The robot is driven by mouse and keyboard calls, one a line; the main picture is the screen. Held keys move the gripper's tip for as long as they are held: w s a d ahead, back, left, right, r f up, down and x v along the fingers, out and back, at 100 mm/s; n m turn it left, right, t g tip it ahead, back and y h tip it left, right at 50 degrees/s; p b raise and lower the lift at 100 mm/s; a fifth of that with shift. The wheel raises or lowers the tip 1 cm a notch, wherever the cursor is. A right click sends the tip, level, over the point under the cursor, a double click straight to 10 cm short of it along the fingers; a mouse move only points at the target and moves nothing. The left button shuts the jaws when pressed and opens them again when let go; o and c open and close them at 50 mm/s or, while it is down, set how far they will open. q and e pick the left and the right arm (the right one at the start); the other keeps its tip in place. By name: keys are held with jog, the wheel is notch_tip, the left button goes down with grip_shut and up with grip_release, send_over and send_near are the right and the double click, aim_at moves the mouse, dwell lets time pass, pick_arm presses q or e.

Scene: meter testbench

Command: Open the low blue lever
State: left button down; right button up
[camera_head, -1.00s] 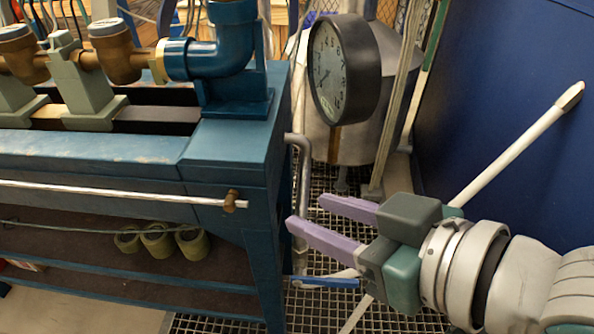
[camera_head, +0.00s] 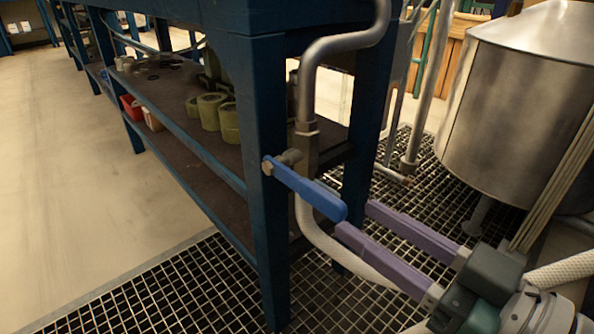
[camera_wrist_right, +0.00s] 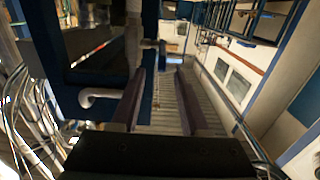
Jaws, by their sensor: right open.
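The low blue lever (camera_head: 305,190) is a flat blue handle on a valve at the end of the blue bench. It runs from its pivot bolt at the bench leg down to the right, with a rounded free end. My right gripper (camera_head: 354,217) comes in from the lower right, open, its two purple fingers pointing at the lever. The nearer fingertip is very close to the lever's free end; I cannot tell whether they touch. In the right wrist view, my right gripper (camera_wrist_right: 160,75) shows spread dark fingers; the lever is hard to make out there. My left gripper is not in view.
A grey pipe (camera_head: 309,85) runs down to the valve, with a pale hose (camera_head: 318,240) below it. The blue bench leg (camera_head: 265,200) stands left of the lever. A metal tank (camera_head: 515,85) stands at the right. The floor grating (camera_head: 150,300) is clear in front.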

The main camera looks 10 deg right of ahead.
aim_at(301, 182)
jog(key=shift+w+a+f, duration=0.15)
jog(key=shift+w+a, duration=0.1)
jog(key=shift+w, duration=0.05)
jog(key=b+x, duration=0.3)
jog(key=x, duration=0.5)
jog(key=shift+w+a+b, duration=0.2)
jog(key=shift+a+b, duration=0.1)
jog(key=shift+b, duration=0.05)
jog(key=shift+w+a, duration=0.3)
jog(key=shift+w, duration=0.15)
grip_shut()
dwell(0.4)
